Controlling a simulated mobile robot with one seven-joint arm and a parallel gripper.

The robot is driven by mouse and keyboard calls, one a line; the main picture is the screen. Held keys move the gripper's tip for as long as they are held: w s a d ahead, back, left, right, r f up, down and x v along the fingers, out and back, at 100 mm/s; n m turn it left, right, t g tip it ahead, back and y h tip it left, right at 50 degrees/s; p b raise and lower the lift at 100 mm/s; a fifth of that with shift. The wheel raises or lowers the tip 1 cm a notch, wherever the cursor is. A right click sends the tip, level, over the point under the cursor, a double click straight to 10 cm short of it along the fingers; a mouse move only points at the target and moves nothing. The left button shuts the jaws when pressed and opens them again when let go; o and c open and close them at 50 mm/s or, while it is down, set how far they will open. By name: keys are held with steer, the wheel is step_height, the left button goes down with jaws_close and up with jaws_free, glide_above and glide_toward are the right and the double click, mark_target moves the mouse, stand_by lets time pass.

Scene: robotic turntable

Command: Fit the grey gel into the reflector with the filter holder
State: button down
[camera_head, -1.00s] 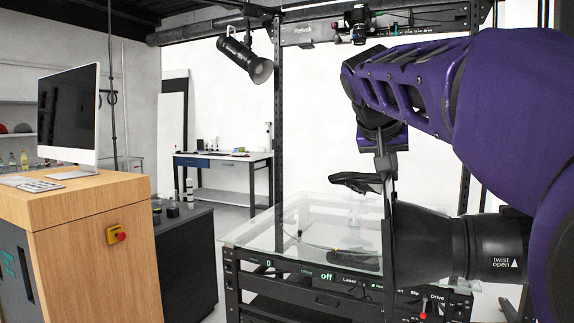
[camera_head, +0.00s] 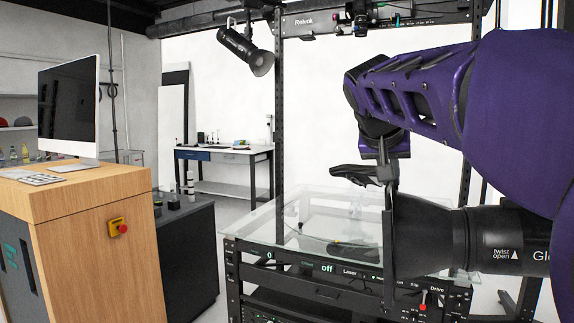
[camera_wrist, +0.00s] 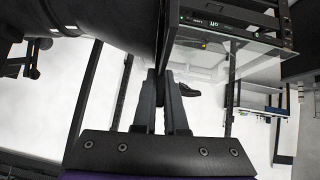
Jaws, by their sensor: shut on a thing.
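The reflector (camera_head: 430,238) is a wide black cone on a black lamp body marked "twist open" (camera_head: 500,253), at the right in the head view. It fills the upper left of the wrist view (camera_wrist: 110,30). My gripper (camera_head: 388,188) is at the top of the reflector's open left end. In the wrist view its fingers (camera_wrist: 160,90) are shut at the rim, on a thin dark edge that I take to be the filter holder (camera_wrist: 167,40). The holder shows edge-on in the head view (camera_head: 388,245), against or very near the rim; I cannot tell if it is seated. The grey gel's face is hidden.
A glass-topped turntable bench (camera_head: 320,215) stands behind and below, with a black frame around it. A wooden cabinet (camera_head: 90,210) with a monitor (camera_head: 70,105) and red stop button is at left. Another lamp (camera_head: 245,52) hangs above.

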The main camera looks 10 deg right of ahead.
steer(key=shift+s+f, duration=0.15)
steer(key=shift+f, duration=0.4)
steer(key=c, duration=0.9)
jaws_free()
steer(key=shift+f, duration=0.15)
steer(key=shift+s+d+f, duration=0.1)
steer(key=shift+d, duration=0.05)
